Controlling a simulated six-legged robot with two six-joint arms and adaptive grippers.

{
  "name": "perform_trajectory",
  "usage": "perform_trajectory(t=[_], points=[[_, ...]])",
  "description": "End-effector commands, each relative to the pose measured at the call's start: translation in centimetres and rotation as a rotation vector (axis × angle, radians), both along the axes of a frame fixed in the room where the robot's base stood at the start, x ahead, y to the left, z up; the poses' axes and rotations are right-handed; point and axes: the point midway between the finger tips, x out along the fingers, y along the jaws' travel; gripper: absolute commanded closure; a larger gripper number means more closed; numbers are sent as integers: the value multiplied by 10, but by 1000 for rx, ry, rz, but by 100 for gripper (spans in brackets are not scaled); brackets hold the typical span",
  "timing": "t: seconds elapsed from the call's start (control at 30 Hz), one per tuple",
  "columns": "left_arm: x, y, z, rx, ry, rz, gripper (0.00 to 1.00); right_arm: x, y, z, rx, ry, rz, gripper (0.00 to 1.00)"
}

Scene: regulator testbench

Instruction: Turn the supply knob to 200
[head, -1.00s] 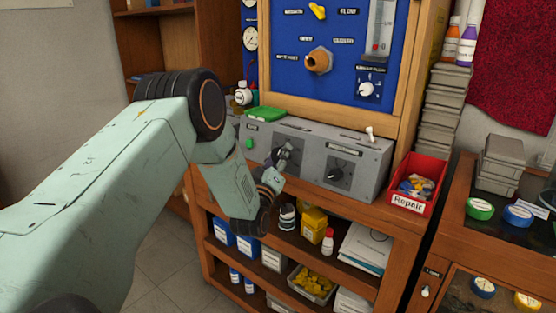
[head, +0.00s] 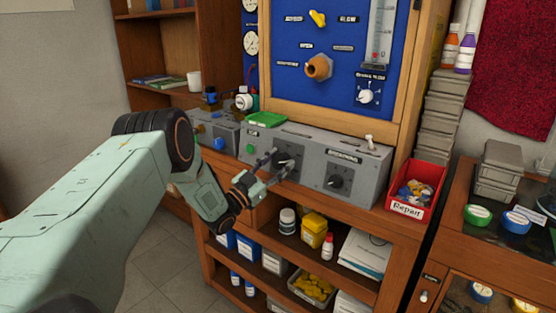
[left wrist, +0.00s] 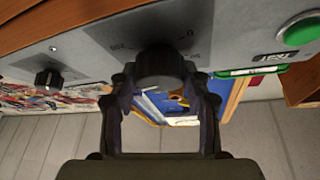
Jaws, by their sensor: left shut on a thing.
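The grey bench unit (head: 312,172) has two dark knobs on its sloping front. My left gripper (head: 278,163) reaches the left knob (head: 288,161) from the lower left. In the left wrist view, that knob (left wrist: 160,68) sits between the two fingers of my left gripper (left wrist: 161,88), which are shut on it. Scale marks, one reading 200, show on the panel around it. Its pointer is hidden or too dark to read. The right knob (head: 339,181) stands free; it also shows in the left wrist view (left wrist: 48,78). My right gripper is not in view.
A green button (head: 250,149) is left of the held knob, and a toggle switch (head: 371,142) stands on the unit's top right. A red Repair bin (head: 418,186) stands to the right. A blue panel (head: 333,60) rises behind. Shelves below hold bottles and boxes.

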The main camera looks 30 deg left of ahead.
Motion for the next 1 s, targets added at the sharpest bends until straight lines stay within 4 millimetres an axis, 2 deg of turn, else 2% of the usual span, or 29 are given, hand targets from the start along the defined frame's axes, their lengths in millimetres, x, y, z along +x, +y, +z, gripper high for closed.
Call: perform_trajectory(t=[0.07, 0.6, 1.0], points=[[1, 1, 5, 73, -12, -12, 84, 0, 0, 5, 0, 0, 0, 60], [1, 1, 6, 555, -49, -109, 84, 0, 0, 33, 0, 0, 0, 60], [2, 1, 5, 774, -66, -154, 84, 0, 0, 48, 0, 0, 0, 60]])
